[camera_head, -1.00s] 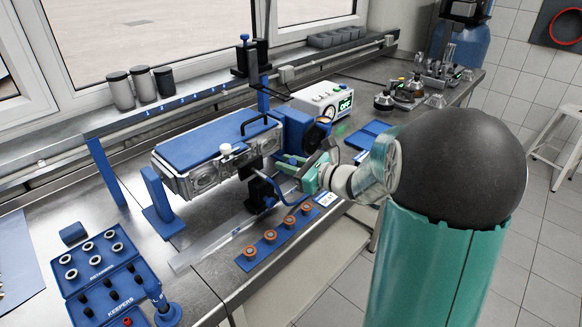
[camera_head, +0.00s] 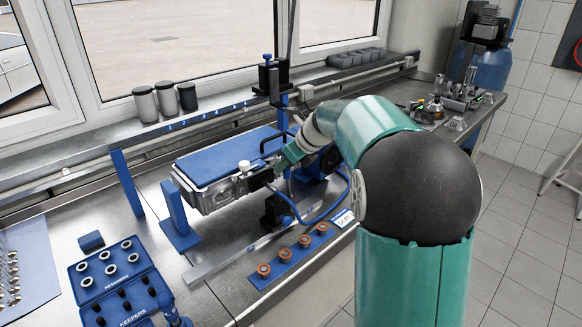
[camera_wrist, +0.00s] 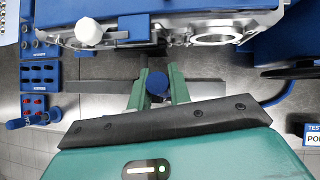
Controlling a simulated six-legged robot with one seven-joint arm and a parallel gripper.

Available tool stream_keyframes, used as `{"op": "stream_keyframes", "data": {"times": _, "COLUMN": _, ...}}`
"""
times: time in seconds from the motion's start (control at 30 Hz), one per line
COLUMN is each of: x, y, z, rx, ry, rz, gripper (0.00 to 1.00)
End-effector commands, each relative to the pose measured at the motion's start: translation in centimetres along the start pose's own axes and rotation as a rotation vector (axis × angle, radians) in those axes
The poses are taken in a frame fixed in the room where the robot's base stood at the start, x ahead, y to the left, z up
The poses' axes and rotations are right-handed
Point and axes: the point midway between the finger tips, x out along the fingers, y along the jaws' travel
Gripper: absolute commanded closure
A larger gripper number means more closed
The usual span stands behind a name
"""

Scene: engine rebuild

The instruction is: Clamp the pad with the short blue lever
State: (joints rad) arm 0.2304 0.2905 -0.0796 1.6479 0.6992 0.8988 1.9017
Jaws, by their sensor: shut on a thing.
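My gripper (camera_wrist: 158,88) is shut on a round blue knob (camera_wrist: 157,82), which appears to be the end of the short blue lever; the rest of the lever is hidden. In the head view my gripper (camera_head: 288,160) is at the near right side of the metal cylinder head (camera_head: 210,198), and the lever cannot be made out there. A dark block (camera_head: 262,179), possibly the pad, is by the head's near face, next to a white knob (camera_head: 245,166). Whether it presses on the face cannot be told.
A blue hose (camera_head: 310,217) curves below my arm. A blue strip with several copper-coloured rings (camera_head: 284,254) lies at the bench's front edge. A blue keeper tray (camera_head: 115,285) stands at left. A blue post (camera_head: 178,212) stands left of the cylinder head.

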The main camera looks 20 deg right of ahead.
Motion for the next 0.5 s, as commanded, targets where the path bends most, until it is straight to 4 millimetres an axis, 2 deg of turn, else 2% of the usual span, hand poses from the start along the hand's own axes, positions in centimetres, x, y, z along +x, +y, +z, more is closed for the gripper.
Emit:
{"op": "stream_keyframes", "data": {"times": 0.2, "x": 0.73, "y": -0.31, "z": 0.78, "rx": 0.013, "ry": 0.089, "rz": 0.009, "gripper": 1.0}}
{"op": "stream_keyframes", "data": {"times": 0.5, "x": 1.01, "y": -0.4, "z": 0.96, "rx": 0.021, "ry": 0.128, "rz": 0.015, "gripper": 1.0}}
